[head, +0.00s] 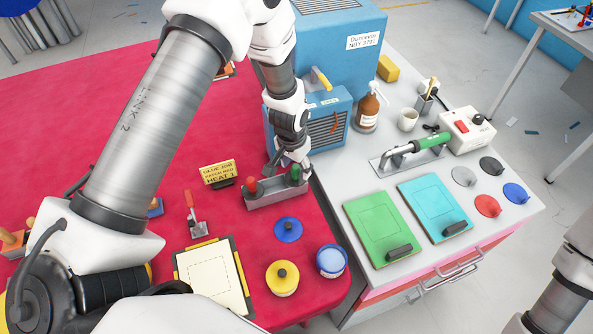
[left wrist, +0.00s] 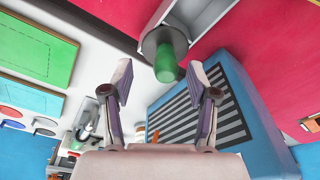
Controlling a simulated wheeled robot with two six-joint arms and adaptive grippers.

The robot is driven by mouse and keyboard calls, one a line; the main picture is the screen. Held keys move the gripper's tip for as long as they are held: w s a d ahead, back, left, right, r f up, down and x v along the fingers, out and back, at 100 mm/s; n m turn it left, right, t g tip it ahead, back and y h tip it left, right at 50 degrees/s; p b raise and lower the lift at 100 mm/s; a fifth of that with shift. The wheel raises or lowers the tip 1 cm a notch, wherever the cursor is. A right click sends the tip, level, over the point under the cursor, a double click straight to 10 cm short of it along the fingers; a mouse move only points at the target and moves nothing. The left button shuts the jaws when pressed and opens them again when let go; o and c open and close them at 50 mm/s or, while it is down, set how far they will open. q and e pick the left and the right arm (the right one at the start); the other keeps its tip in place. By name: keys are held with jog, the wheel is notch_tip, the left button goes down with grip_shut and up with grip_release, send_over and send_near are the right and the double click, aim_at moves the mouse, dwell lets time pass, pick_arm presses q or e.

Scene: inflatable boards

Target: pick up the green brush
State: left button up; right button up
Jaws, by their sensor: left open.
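The green brush (head: 295,174) stands upright in the grey rack (head: 272,199), at the rack's right end. A red-handled piece (head: 251,187) stands at the rack's left end. My left gripper (head: 288,162) is just above and behind the green brush, pointing down. In the left wrist view the green handle (left wrist: 168,68) shows end-on beyond my open left fingertips (left wrist: 162,80), near the gap between them. Nothing is held. The brush's lower part is hidden in the rack. My right gripper is out of view; only part of its arm shows at lower right.
A blue box with a black grille (head: 327,126) stands right behind the rack, close to my gripper. A yellow sign (head: 218,173) is to the left. Yellow (head: 283,285) and blue (head: 331,268) tubs stand in front. Green (head: 378,225) and cyan boards lie on the right counter.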

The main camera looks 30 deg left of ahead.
aim_at(296, 176)
pick_arm(q)
jog(key=f, duration=0.1)
jog(key=w+f, duration=0.1)
jog(key=f, duration=0.1)
jog(key=a+f, duration=0.1)
jog(key=shift+w+f, duration=0.25)
jog(key=shift+s+d+r, duration=0.1)
jog(key=shift+s+d, duration=0.05)
jog(key=shift+s+d+r, duration=0.1)
jog(key=shift+s+r, duration=0.05)
jog(key=c, duration=1.1)
grip_shut()
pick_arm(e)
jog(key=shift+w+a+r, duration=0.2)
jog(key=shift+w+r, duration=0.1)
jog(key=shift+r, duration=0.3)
pick_arm(q)
jog(key=shift+r, duration=0.1)
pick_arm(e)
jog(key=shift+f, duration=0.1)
